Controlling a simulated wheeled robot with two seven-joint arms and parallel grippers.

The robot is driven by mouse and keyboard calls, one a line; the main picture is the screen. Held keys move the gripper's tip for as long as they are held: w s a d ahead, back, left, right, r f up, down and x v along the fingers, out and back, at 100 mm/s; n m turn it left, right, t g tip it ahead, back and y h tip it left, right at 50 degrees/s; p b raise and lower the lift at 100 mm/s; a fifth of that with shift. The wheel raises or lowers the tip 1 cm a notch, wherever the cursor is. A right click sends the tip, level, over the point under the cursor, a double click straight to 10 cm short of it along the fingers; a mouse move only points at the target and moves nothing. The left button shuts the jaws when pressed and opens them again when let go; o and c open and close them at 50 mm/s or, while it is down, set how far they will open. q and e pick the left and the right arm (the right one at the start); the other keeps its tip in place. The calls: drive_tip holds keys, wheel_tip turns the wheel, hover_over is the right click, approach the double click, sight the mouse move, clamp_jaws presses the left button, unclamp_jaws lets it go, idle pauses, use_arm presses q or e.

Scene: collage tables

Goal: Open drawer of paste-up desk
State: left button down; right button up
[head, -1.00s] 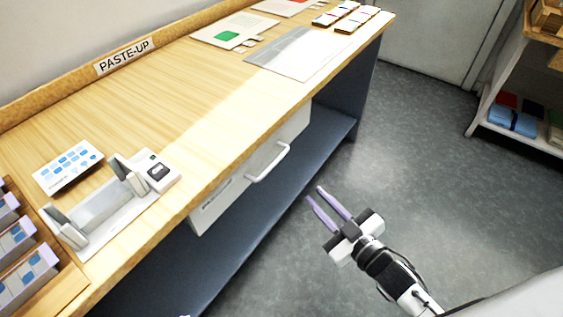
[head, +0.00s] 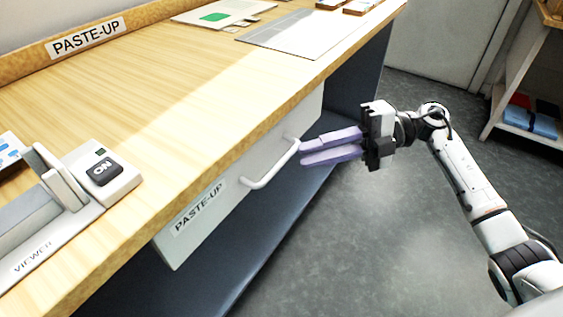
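The paste-up desk (head: 150,110) has a pale wooden top and a dark blue-grey frame. Its grey-white drawer (head: 222,212) hangs under the front edge, carries a "PASTE-UP" label and looks shut. A white bar handle (head: 272,166) stands out from the drawer front. My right gripper (head: 302,153) comes from the right with its two lilac fingers pointing at the handle. The fingers are apart with a narrow gap, and nothing shows between them. The tips are close to the handle's far end; I cannot tell whether they touch it. My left gripper is not in view.
On the desktop, a viewer (head: 48,215) with an "ON" switch box (head: 104,172) stands at the left. A grey sheet (head: 300,38) and a card with a green patch (head: 215,15) lie at the back. A shelf (head: 525,120) stands at the right. Grey floor (head: 350,230) is open before the desk.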

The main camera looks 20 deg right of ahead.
sight(286, 160)
drive_tip(key=a, duration=0.4)
drive_tip(key=a+f, duration=0.1)
drive_tip(key=a, duration=0.1)
drive_tip(key=shift+w+a+b, duration=0.35)
drive_tip(key=shift+w, duration=0.05)
clamp_jaws()
